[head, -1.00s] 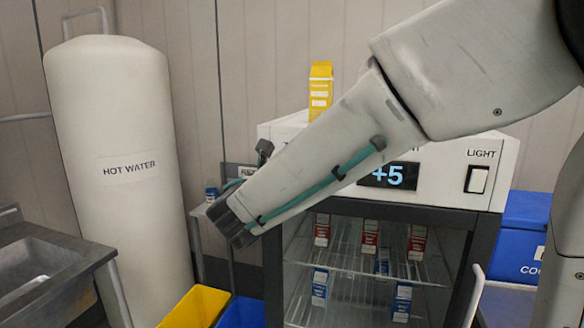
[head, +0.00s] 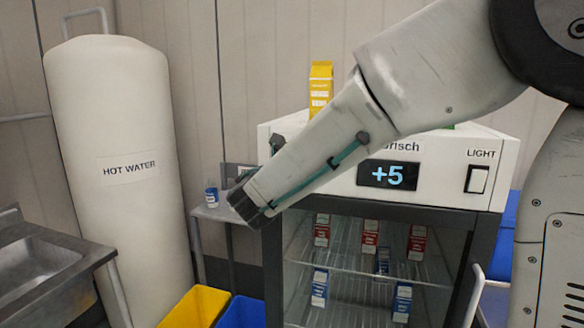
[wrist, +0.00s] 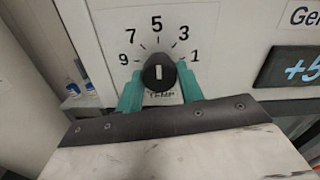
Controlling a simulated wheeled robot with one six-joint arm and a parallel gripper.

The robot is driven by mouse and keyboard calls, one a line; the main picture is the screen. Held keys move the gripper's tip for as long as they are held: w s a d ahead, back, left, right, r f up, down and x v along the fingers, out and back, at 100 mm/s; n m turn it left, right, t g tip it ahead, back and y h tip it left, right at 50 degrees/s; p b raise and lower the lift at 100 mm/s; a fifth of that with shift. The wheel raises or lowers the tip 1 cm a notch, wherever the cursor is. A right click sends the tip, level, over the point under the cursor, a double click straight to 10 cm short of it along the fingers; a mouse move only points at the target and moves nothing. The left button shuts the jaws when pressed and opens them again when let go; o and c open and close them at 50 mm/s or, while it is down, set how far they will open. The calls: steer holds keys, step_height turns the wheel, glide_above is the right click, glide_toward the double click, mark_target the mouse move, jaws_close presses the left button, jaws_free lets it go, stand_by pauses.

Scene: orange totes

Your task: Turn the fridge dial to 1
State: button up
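The fridge dial (wrist: 159,71) is a black round knob on the white front panel, under a printed scale of 9, 7, 5, 3 and 1. Its white mark points up, close to the 5; the 1 is at the right end of the scale. My gripper (wrist: 160,80) is open in the wrist view, with one teal finger on each side of the dial's lower part. A narrow gap seems to show on both sides; I cannot tell contact for sure. In the head view my arm covers the dial, and the fingertips are hidden.
The fridge (head: 508,165) has a +5 display (head: 387,175) and a light switch (head: 477,180). A yellow carton (head: 320,85) stands on top. A white hot water tank (head: 120,190) and a sink (head: 40,265) are on the left, with yellow (head: 198,308) and blue bins below.

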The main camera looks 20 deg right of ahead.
steer(key=shift+m, duration=0.3)
steer(key=shift+a+m, duration=0.1)
steer(key=shift+m, duration=7.5)
steer(key=o, duration=1)
steer(key=shift+c, duration=0.2)
steer(key=v, duration=0.7)
steer(key=shift+s+a, duration=0.25)
